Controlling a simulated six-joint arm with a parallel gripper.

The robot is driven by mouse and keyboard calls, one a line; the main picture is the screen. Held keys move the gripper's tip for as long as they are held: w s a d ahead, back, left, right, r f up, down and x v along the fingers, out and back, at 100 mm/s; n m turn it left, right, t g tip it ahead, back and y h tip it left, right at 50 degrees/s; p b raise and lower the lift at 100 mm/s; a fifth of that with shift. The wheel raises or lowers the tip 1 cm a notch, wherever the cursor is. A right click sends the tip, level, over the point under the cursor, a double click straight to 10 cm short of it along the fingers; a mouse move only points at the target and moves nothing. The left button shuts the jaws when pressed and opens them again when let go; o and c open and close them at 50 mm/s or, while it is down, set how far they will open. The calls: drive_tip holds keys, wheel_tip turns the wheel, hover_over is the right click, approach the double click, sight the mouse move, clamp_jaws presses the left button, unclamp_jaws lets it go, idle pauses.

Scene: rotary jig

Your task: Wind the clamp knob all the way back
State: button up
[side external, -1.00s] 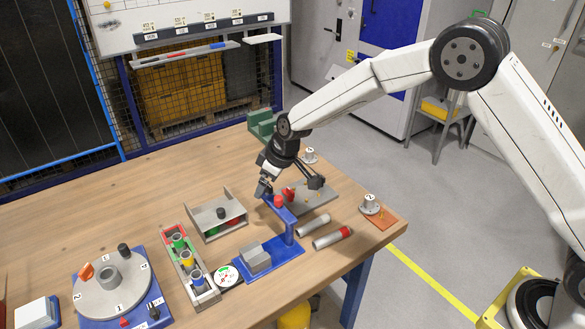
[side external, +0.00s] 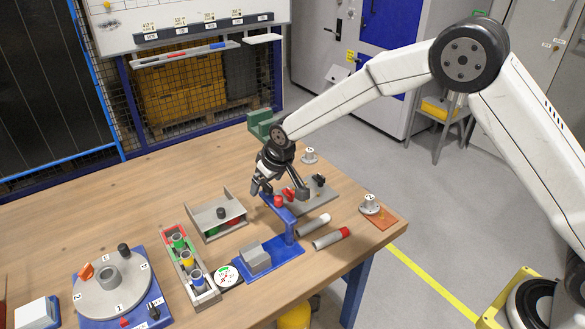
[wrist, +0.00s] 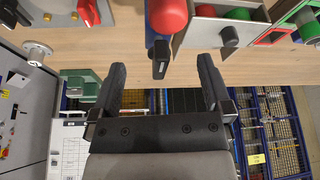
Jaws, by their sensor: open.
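The blue clamp (side external: 289,231) stands on the table with a grey block (side external: 255,257) on its base. Its red knob (side external: 278,201) sits at the end of the upper arm. My gripper (side external: 280,190) is open and empty just above and behind the knob. In the wrist view the red knob (wrist: 168,14) lies ahead of the gap between my open fingertips (wrist: 162,66), and neither finger visibly touches it. A dark piece with a pale mark (wrist: 160,58) hangs by the knob, in line with the gap.
A grey tray (side external: 217,232) and a rack of coloured tubes (side external: 205,296) are left of the clamp.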

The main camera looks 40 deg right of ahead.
drive_tip(key=a+v, duration=0.1)
drive_tip(key=v, duration=0.7)
drive_tip(key=s+d+f+m, duration=0.1)
drive_tip(key=s+d, duration=0.6)
drive_tip(key=s, duration=0.5)
drive_tip(key=s+d+f+m+g+h, duration=0.1)
drive_tip(key=s+d+f, duration=0.1)
drive_tip(key=s+d, duration=0.6)
drive_tip(key=shift+s+d+g, duration=0.15)
drive_tip(key=shift+s+g, duration=0.15)
drive_tip(key=shift+s, duration=1.6)
drive_tip(key=shift+s+d+f, duration=0.2)
drive_tip(key=shift+s, duration=0.6)
